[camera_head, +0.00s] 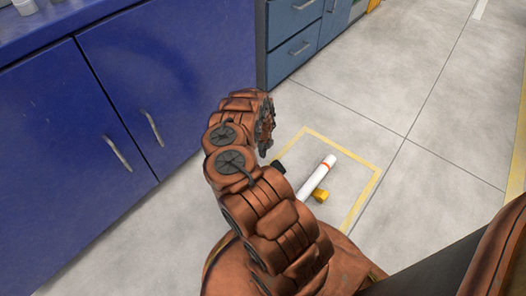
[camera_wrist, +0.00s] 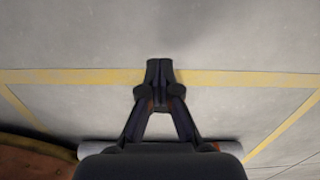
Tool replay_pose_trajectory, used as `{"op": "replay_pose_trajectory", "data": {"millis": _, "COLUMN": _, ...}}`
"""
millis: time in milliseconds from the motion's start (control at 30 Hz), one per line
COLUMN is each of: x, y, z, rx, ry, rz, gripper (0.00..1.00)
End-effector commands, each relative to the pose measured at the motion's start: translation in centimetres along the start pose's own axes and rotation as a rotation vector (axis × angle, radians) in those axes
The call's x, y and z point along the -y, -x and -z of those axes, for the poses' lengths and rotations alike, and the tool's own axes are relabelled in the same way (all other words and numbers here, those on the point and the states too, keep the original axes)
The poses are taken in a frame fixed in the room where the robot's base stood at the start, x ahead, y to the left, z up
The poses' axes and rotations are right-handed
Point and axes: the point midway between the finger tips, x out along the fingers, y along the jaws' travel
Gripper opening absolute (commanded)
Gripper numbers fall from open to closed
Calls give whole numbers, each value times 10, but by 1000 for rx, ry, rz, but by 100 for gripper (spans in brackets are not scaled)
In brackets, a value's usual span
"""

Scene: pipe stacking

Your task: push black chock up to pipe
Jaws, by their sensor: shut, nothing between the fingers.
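The white pipe (camera_head: 318,177) with an orange band near its far end lies on the floor. In the wrist view the pipe (camera_wrist: 231,149) shows only at its ends, behind my gripper's body. A yellow chock (camera_head: 320,195) is against its right side. A small black piece (camera_head: 279,167) shows left of the pipe, apart from it and partly behind my arm; it looks like the black chock, but I cannot tell it surely from my gripper. My gripper (camera_wrist: 159,68) is shut and empty, its fingertips over the yellow tape line. No chock shows in the wrist view.
Yellow tape (camera_head: 364,193) marks a square on the grey floor around the pipe. Blue cabinets (camera_head: 165,85) stand at the left and a grey-blue drawer unit (camera_head: 295,40) behind. The floor to the right is clear.

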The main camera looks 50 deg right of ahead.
Motion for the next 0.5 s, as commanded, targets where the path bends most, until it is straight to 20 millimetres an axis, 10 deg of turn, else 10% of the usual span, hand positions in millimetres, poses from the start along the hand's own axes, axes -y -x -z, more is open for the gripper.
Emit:
{"op": "replay_pose_trajectory", "data": {"millis": 233, "x": -1, "y": -39, "z": 1, "rx": -1, "ry": 1, "rz": -2, "gripper": 0}}
{"op": "replay_pose_trajectory", "data": {"millis": 500, "x": -1, "y": -33, "z": 23, "rx": 2, "ry": -1, "rz": -3, "gripper": 0}}
